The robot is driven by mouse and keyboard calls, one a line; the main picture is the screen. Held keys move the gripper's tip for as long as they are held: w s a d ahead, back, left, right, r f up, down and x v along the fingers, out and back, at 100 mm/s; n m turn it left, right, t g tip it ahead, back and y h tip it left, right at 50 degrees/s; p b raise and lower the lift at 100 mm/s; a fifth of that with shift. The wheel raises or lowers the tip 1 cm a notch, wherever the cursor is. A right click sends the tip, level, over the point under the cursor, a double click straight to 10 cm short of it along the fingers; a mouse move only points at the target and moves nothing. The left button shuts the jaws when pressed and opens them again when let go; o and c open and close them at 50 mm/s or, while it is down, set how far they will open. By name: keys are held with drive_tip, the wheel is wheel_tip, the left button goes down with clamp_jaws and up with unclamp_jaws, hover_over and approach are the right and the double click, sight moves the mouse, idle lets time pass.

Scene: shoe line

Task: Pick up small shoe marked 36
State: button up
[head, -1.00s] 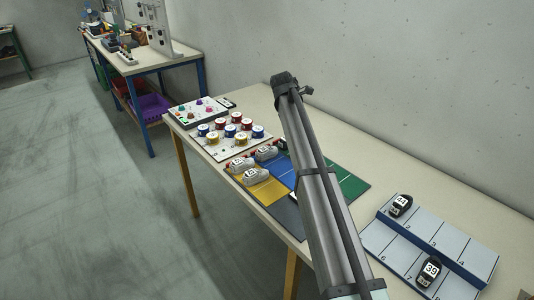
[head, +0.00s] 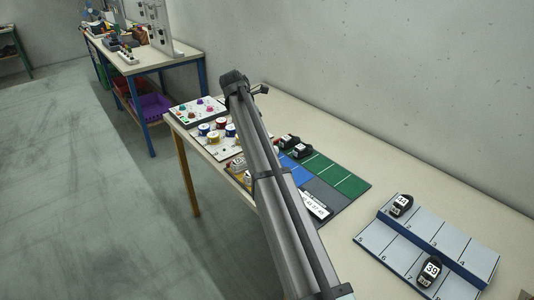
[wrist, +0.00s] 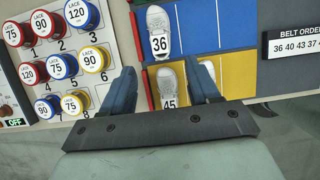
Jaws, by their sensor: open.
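In the wrist view, the small light grey shoe marked 36 (wrist: 158,32) lies on the blue panel (wrist: 203,28), beyond my fingertips. A pale shoe marked 45 (wrist: 168,84) lies nearer on the yellow panel (wrist: 228,70), seen between my fingers. My gripper (wrist: 163,74) is open, with one dark blue finger on each side and nothing held. Another pale shoe (wrist: 208,68) is partly hidden by the right finger. In the head view, my arm covers part of the coloured mat (head: 342,180) and its shoes.
Lace spools (wrist: 78,13) stand on a white board left of the mat. Two black shoes (head: 295,146) sit by the green panel. A stepped grey rack (head: 440,237) at right holds shoes marked 44 and 39. A concrete wall runs behind the table.

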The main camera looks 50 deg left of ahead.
drive_tip(key=x, duration=1.4)
drive_tip(key=shift+s+r, duration=0.1)
drive_tip(key=shift+c, duration=0.2)
drive_tip(key=c, duration=0.7)
drive_tip(key=shift+c, duration=0.2)
drive_tip(key=shift+r, duration=0.1)
